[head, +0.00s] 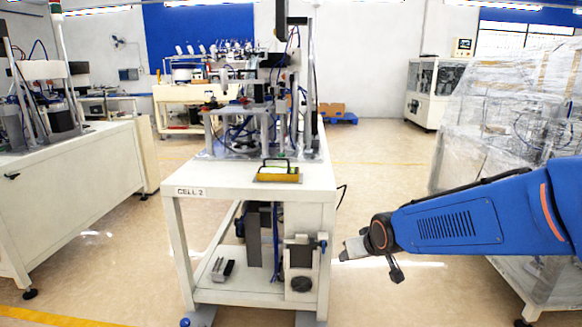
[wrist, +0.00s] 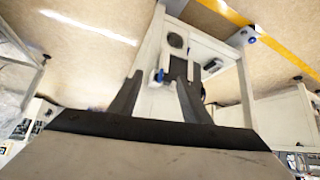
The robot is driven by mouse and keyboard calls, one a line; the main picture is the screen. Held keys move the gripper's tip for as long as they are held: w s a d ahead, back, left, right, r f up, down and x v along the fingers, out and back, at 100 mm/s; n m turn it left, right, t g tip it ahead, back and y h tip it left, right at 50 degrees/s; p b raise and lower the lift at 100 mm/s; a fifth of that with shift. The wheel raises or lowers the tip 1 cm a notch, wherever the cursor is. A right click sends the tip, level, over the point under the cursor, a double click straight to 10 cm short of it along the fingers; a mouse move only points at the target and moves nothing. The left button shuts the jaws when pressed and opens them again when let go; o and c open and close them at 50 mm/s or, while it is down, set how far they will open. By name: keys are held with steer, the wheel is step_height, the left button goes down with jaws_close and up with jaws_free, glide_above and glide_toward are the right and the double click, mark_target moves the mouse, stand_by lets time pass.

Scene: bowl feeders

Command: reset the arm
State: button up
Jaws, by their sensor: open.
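My gripper (head: 350,249) is at the end of my blue arm, on the right side of the head view. It is in front of and to the right of the white CELL 2 bench (head: 240,180), below the level of its top. In the wrist view my gripper (wrist: 157,88) shows two dark fingers spread apart with nothing held between them. The bench frame (wrist: 235,85) shows beyond the fingers, tilted in that view.
A plastic-wrapped machine (head: 500,110) stands at the right behind my arm. Another white bench (head: 70,190) is at the left. The floor (head: 385,180) between CELL 2 and the wrapped machine is clear.

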steer(key=s+d+r+m+g, duration=0.1)
steer(key=s+d, duration=0.2)
steer(key=s, duration=0.6)
steer(key=s+d+r+g+h, duration=0.1)
steer(key=s+d, duration=0.3)
steer(key=s, duration=0.6)
steer(key=s+d+r+m+g, duration=0.1)
steer(key=s+d, duration=0.2)
steer(key=s, duration=0.7)
steer(key=shift+s+d+r+m+h, duration=0.2)
steer(key=shift+d+r+m+h, duration=0.1)
steer(key=shift+d+r+h, duration=0.1)
